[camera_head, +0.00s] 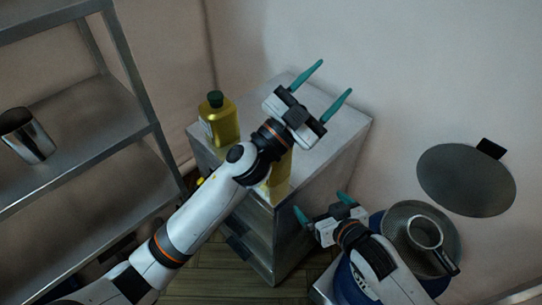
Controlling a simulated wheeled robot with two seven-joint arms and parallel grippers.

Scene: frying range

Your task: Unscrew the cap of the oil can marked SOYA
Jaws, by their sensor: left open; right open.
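A yellow oil can (222,127) with a dark green cap (215,98) stands upright at the left of the metal cabinet top (333,135). Its pale label is too small to read. A second yellow can (281,177) is mostly hidden behind my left arm, its cap out of sight. I cannot tell which one is marked SOYA. My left gripper (335,78) is open and empty above the back right of the cabinet top, apart from both cans. My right gripper (320,204) is open and empty, lower, near the cabinet's right side.
A metal shelf unit (85,122) with a steel cup (27,135) stands at the left. At the lower right are a perforated round pan (447,228) and a handled pot (425,233), close to my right arm. A dark round disc (466,180) is against the wall.

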